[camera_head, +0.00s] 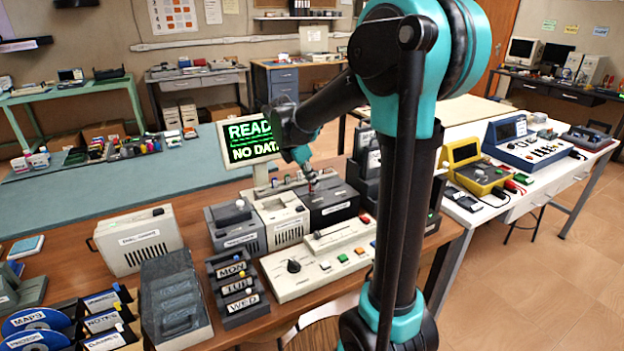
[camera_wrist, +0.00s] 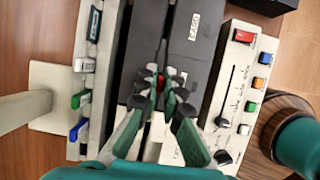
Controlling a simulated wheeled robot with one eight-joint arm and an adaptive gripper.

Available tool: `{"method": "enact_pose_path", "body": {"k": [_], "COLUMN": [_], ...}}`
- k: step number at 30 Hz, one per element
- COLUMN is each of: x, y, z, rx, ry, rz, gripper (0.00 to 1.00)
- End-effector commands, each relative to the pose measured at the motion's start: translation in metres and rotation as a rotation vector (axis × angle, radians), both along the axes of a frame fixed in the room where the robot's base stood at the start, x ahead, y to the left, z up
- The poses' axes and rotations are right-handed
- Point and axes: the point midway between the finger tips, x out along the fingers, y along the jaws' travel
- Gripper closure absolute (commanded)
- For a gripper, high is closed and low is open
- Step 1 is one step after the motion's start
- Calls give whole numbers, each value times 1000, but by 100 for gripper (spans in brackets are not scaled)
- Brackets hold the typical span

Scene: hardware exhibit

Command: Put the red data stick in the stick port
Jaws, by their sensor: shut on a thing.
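My gripper (camera_head: 311,180) is over the row of devices on the wooden table. In the wrist view its fingertips (camera_wrist: 161,88) are closed on a small red piece, the red data stick (camera_wrist: 160,82), mostly hidden by the fingers. The stick is above or at the dark box (camera_wrist: 193,60), which has a white label; the same dark box (camera_head: 333,211) shows in the head view. I cannot make out the stick port, nor whether the stick touches the box. A screen (camera_head: 249,141) behind reads "READ" and "NO DATA", partly covered by my arm.
A pale strip (camera_wrist: 86,78) with blue, white and green sticks lies left of the dark box. A pale control panel (camera_head: 318,279) with a slider, knob and coloured buttons is in front. Grey and white devices (camera_head: 278,220) stand close beside the dark box.

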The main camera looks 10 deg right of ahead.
Motion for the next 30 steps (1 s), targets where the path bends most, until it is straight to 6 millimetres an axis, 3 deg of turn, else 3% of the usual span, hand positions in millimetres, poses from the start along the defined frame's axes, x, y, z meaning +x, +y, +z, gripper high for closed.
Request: {"method": "enact_pose_path", "body": {"k": [13, 26, 27, 30], "x": [0, 0, 0, 0], "y": [0, 0, 0, 0], "z": [-18, -19, -19, -19], "rx": [0, 0, 0, 0], "ry": [0, 0, 0, 0], "rz": [0, 0, 0, 0], "gripper": [100, 100, 88, 76]}}
